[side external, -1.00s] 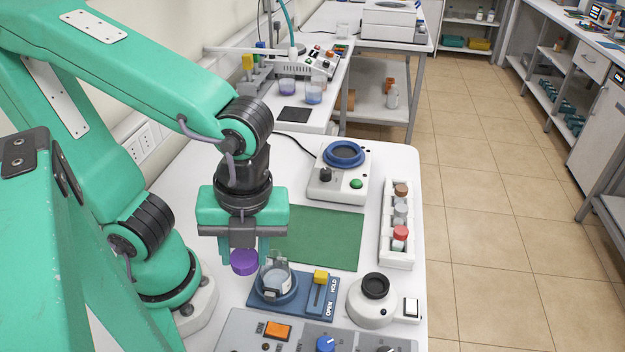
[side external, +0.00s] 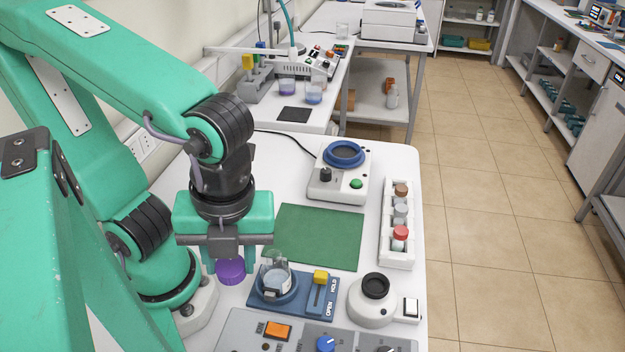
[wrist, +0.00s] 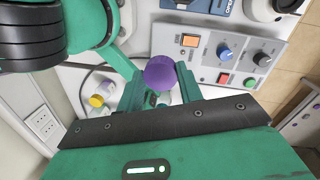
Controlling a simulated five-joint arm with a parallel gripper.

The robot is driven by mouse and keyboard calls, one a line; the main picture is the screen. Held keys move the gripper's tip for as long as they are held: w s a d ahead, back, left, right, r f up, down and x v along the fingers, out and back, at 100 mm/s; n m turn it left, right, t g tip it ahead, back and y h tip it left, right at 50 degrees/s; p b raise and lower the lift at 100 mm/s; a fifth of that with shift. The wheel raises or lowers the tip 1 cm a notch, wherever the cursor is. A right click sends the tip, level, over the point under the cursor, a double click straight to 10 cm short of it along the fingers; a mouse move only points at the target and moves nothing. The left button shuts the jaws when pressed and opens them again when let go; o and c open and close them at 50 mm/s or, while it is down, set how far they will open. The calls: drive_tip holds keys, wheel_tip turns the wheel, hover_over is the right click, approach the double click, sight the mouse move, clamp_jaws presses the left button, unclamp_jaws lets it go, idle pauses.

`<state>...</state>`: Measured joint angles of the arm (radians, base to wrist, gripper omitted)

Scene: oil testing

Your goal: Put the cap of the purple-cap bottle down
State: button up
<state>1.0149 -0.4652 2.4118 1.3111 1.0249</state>
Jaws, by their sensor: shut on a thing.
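The purple cap (side external: 231,271) is between the fingers of my gripper (side external: 228,262), which is shut on it. In the wrist view the cap (wrist: 160,73) shows between the two green fingertips. The cap is low, just left of the bottle; I cannot tell whether it touches the table. The open clear bottle (side external: 277,277) stands upright in the round seat of the blue holder (side external: 309,301), with pale liquid inside.
A green mat (side external: 320,238) lies bare behind the holder. A white rack (side external: 398,225) with capped bottles is at the right. A control panel (side external: 250,328) is in front. A stirrer-like device (side external: 340,172) stands at the back, a round white device (side external: 371,302) at the right.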

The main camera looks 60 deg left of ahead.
drive_tip(key=shift+w, duration=0.1)
drive_tip(key=shift+w+d+f, duration=0.25)
drive_tip(key=shift+w, duration=0.25)
drive_tip(key=w+f+n, duration=0.1)
drive_tip(key=w+f, duration=0.3)
drive_tip(key=w, duration=0.4)
drive_tip(key=w+f+n, duration=0.1)
drive_tip(key=w+f, duration=0.3)
drive_tip(key=w, duration=0.4)
drive_tip(key=shift+a+f+h, duration=0.15)
drive_tip(key=shift+a+h, duration=0.1)
drive_tip(key=shift+h, duration=0.05)
hover_over(333, 250)
drive_tip(key=f, duration=0.7)
drive_tip(key=shift+w, duration=0.25)
drive_tip(key=shift+f, duration=0.1)
drive_tip(key=shift+f, duration=1.9)
